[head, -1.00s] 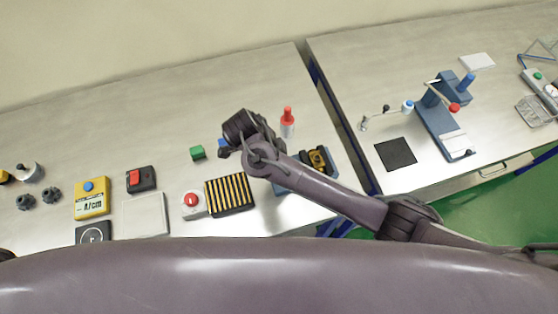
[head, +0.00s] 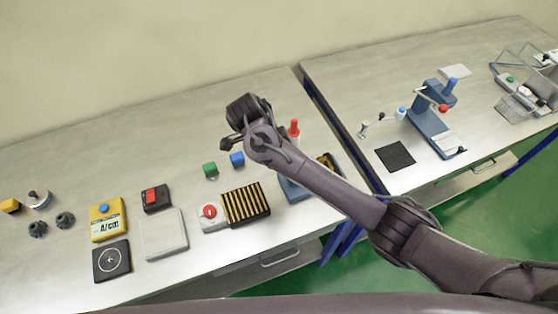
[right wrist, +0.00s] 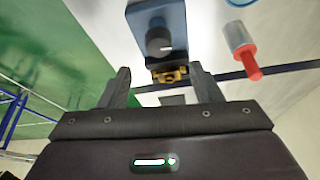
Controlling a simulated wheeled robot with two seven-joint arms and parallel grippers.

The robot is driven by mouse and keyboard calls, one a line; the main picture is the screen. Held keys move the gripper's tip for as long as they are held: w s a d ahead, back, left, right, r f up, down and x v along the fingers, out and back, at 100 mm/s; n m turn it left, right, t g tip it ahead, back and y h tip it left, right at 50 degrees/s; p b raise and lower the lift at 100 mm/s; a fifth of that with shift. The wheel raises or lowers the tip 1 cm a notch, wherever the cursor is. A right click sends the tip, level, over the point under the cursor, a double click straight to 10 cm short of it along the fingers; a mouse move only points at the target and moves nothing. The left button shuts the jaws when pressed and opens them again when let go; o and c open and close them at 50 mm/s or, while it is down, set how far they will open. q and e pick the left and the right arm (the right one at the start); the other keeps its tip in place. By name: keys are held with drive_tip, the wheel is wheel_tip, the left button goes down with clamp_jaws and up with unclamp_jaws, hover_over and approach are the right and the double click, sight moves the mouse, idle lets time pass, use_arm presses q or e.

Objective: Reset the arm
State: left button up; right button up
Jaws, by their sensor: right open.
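My right arm (head: 325,185) comes in from the lower right of the head view and reaches over the near table, with its wrist end (head: 255,115) above the bench. In the right wrist view my right gripper (right wrist: 162,84) is open, with nothing between its fingers. Beyond the fingertips is a blue device with a black knob (right wrist: 158,40) and a yellow part (right wrist: 170,75). It is partly hidden behind my arm in the head view. My left gripper is not in view.
A red-topped cylinder (head: 294,130) stands behind my arm. A second table (head: 345,85) stands right, across a gap. The back of the near table is clear.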

drive_tip(key=s+d+f+n+y, duration=0.1)
drive_tip(key=s+f+n+y, duration=0.25)
drive_tip(key=s+n, duration=0.45)
drive_tip(key=s+d+r+n+t+y, duration=0.1)
drive_tip(key=s+d+r+n, duration=0.2)
drive_tip(key=s+d+n, duration=0.35)
drive_tip(key=s+d+r+n+t, duration=0.2)
drive_tip(key=s+d+n, duration=0.15)
drive_tip(key=d, duration=0.55)
drive_tip(key=s+f+g+b, duration=0.25)
drive_tip(key=f+b, duration=0.65)
drive_tip(key=f, duration=3.1)
use_arm(q)
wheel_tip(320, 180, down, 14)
drive_tip(key=b, duration=0.5)
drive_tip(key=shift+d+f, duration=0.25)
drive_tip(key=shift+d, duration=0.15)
use_arm(e)
drive_tip(key=s+d+f, duration=0.3)
drive_tip(key=s+f, duration=1.6)
drive_tip(key=f, duration=0.2)
drive_tip(key=shift+s+d+f, duration=0.15)
drive_tip(key=shift+s+f, duration=0.15)
drive_tip(key=shift+f, duration=0.1)
